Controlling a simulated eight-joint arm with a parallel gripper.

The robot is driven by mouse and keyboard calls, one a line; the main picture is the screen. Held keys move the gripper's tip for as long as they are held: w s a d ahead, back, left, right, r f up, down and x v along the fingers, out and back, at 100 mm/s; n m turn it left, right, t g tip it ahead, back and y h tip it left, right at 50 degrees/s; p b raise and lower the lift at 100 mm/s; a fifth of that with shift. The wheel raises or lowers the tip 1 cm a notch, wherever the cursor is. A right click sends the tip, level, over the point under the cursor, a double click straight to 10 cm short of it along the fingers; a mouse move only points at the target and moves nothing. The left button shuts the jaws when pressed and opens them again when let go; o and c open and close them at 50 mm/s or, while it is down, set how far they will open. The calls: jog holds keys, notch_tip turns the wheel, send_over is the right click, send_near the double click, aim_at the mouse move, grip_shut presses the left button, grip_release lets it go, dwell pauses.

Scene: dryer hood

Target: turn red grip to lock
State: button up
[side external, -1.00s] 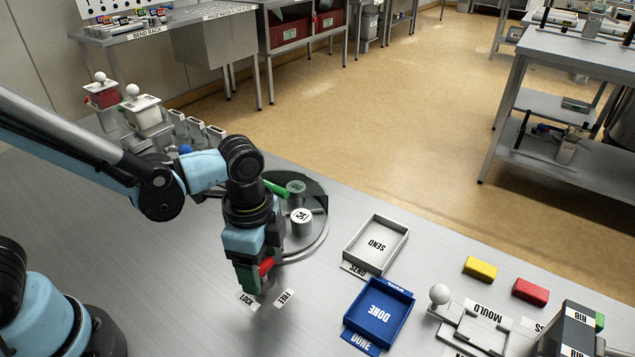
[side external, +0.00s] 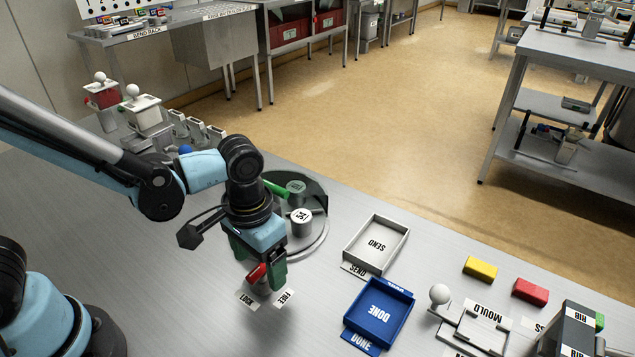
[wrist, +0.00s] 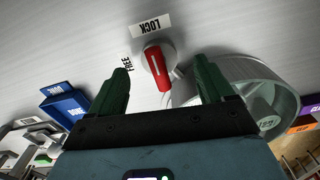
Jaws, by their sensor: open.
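The red grip (side external: 256,273) is a small red handle with a white line on a pale round base on the table. In the wrist view the red grip (wrist: 156,68) lies between my two open fingers, apart from both, its line end toward the LOCK label (wrist: 151,25). The FREE label (wrist: 128,63) is to its left there. In the side view the LOCK label (side external: 246,299) and FREE label (side external: 284,297) lie in front of the base. My gripper (side external: 262,268) points down over the grip, with green fingers on either side; it also shows in the wrist view (wrist: 163,80).
A white SEND tray (side external: 376,245) and blue DONE tray (side external: 379,310) are to the right.

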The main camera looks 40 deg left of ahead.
aim_at(260, 267)
jog(key=shift+n, duration=0.6)
notch_tip(260, 267, up, 12)
jog(key=a+f+t, duration=0.2)
jog(key=a+t, duration=0.5)
jog(key=a, duration=0.5)
jog(key=w+d+r+m+g, duration=0.2)
jog(key=w+r+m+g, duration=0.1)
jog(key=w+m, duration=0.4)
jog(key=w+d+r+m+g, duration=0.2)
jog(key=w+r+m+g, duration=0.2)
jog(key=m, duration=0.7)
jog(key=w+g, duration=0.2)
jog(key=w, duration=0.2)
jog(key=shift+w+d, duration=0.25)
jog(key=shift+w, duration=0.05)
